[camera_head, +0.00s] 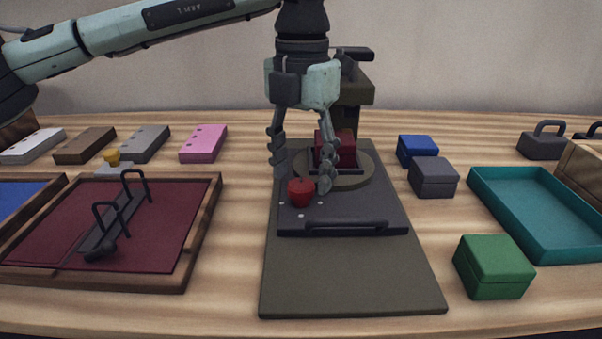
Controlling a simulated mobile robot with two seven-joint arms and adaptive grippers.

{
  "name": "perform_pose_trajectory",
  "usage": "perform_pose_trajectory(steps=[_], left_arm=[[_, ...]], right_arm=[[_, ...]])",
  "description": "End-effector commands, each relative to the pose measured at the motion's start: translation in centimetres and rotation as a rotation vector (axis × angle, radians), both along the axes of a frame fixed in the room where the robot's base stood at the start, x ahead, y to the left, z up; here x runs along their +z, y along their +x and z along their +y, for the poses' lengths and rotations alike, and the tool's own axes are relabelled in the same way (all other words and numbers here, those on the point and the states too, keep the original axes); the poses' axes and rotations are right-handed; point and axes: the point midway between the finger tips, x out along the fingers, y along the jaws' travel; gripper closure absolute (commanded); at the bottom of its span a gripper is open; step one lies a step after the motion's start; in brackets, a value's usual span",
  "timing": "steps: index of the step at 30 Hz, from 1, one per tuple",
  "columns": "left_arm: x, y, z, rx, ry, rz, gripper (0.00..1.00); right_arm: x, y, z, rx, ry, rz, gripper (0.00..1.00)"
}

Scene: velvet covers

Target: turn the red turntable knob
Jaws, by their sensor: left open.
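The red knob (301,193) stands at the front left of the dark turntable base (350,212), just in front of the round olive turntable disc (358,179). My left gripper (302,184) points straight down from above. Its fingers are spread and open, one on the left of the knob and one on its right, around or slightly behind it. I cannot tell whether either finger touches the knob. A dark red block (342,150) sits on the disc, partly hidden behind the right finger. My right gripper is not in view.
An olive mat (350,285) lies under the base, and a dark handle bar (347,223) runs along its front. A wooden-framed red tray (190,245) is on the left. A green box (493,267) and a teal tray (520,225) are on the right.

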Motion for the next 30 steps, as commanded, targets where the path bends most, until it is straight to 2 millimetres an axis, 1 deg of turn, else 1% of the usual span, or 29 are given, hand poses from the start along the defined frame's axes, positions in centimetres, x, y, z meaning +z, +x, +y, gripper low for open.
perform_pose_trajectory(steps=[3,5,13,25,30], left_arm=[[-1.03,-0.03,-0.01,0.000,-0.001,0.001,0.44],[-1.32,-0.03,0.00,0.000,0.000,0.001,0.44],[-1.47,-0.01,-0.02,0.000,-0.001,0.000,0.44],[-1.43,-0.01,-0.02,0.000,-0.001,0.000,0.93],[-1.43,0.00,-0.02,-0.007,-0.001,0.000,0.94]], right_arm=[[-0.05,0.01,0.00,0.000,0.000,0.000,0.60],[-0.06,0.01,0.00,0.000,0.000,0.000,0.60],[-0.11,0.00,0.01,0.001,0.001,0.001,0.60],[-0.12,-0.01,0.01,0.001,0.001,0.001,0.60],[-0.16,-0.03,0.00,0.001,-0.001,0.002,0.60]])
